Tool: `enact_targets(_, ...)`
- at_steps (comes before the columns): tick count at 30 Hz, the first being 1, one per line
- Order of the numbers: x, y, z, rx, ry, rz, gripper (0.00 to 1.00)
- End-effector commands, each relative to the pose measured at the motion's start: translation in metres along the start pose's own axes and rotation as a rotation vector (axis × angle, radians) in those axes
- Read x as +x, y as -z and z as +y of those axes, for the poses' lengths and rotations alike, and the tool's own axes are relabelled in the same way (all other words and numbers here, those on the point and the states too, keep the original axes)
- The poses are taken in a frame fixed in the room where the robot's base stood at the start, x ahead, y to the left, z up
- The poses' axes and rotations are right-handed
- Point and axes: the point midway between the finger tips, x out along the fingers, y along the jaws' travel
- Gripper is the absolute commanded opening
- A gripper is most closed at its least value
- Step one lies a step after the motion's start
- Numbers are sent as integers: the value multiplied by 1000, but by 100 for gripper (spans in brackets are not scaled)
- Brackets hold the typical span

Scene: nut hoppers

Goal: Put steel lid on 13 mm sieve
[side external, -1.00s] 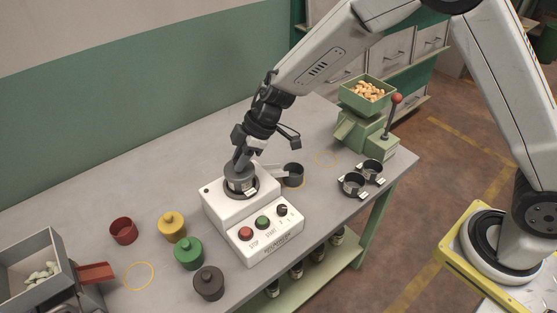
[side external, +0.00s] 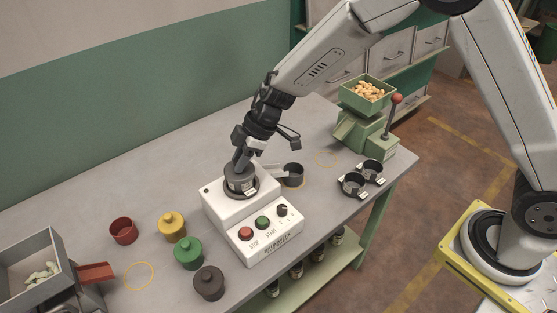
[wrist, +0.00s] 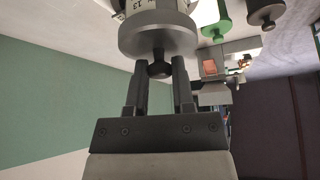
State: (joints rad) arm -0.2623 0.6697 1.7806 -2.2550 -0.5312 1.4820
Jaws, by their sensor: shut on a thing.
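The grey steel lid (side external: 240,170) sits at the top of the sieve on the white shaker machine in the side view. The wrist view shows the lid's broad disc (wrist: 158,42) against the sieve (wrist: 150,8), whose label reads 13. I see no clear gap between lid and sieve. The sieve (side external: 241,186) stands in the dark round seat of the machine. My gripper (wrist: 160,68) is shut on the lid's dark knob, with a finger on each side. In the side view my gripper (side external: 241,157) points down above the machine.
The white shaker machine (side external: 262,240) has red and green buttons. Red, yellow, green (side external: 188,252) and dark containers stand to the left. A dark cup (side external: 293,175) stands behind the machine, and two dark sieves (side external: 353,185) lie right. A green hopper (side external: 367,95) holds nuts.

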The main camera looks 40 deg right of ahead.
Motion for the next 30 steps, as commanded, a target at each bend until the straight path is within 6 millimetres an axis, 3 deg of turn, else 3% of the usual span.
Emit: enact_targets(30, 7, -4, 0, 0, 0, 0, 0)
